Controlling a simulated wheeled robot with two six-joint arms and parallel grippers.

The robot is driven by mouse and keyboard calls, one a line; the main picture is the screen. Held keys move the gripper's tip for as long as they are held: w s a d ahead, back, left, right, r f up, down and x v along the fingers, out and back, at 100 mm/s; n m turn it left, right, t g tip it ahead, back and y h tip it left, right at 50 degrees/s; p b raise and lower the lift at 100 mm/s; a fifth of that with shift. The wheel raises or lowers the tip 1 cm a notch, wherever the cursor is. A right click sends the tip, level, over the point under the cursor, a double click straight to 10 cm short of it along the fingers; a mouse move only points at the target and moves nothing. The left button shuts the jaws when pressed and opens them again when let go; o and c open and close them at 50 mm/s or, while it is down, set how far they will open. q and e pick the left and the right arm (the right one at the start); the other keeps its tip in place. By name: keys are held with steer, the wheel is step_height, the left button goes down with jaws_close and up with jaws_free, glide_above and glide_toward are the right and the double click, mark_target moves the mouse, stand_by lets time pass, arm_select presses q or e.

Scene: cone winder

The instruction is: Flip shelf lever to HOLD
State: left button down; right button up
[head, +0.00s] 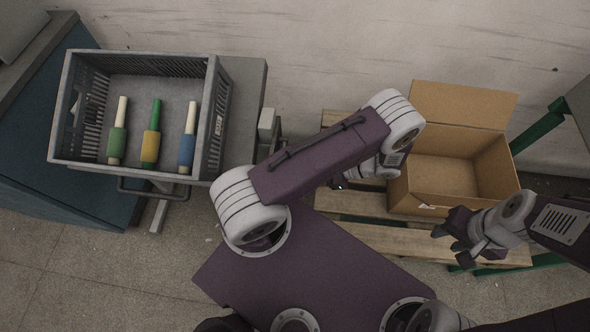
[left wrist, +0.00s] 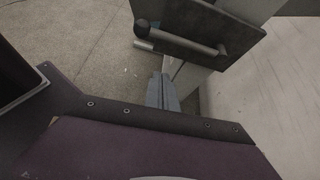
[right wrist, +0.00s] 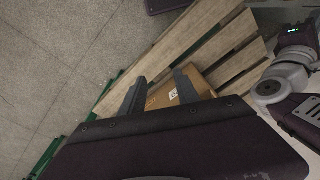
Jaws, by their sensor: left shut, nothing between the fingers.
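In the head view the left gripper is hidden behind my own arm. My right gripper (head: 449,246) is open and empty beside the cardboard box (head: 441,176). Its parted fingers show in the right wrist view (right wrist: 160,90).
The open cardboard box sits on a slatted wooden bench (head: 375,237) at the right. Bare floor (head: 80,270) lies at the lower left.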

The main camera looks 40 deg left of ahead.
arm_select(q)
steer(key=v, duration=0.4)
steer(key=shift+w+d+r, duration=0.2)
stand_by(0.3)
steer(key=w+a+r+n+h, duration=0.2)
steer(key=a+r+n+h, duration=0.2)
steer(key=r, duration=0.7)
steer(key=s+d+r+n+t+h, duration=0.2)
steer(key=s+d+n+t+h, duration=0.25)
steer(key=s+n+h, duration=0.25)
step_height(320, 180, up, 17)
steer(key=w+t+p, duration=0.1)
steer(key=t+p, duration=0.1)
steer(key=p, duration=1.4)
steer(key=shift+w+a+n+p, duration=0.25)
steer(key=shift+w+n+p, duration=0.1)
steer(key=shift+n+p, duration=0.05)
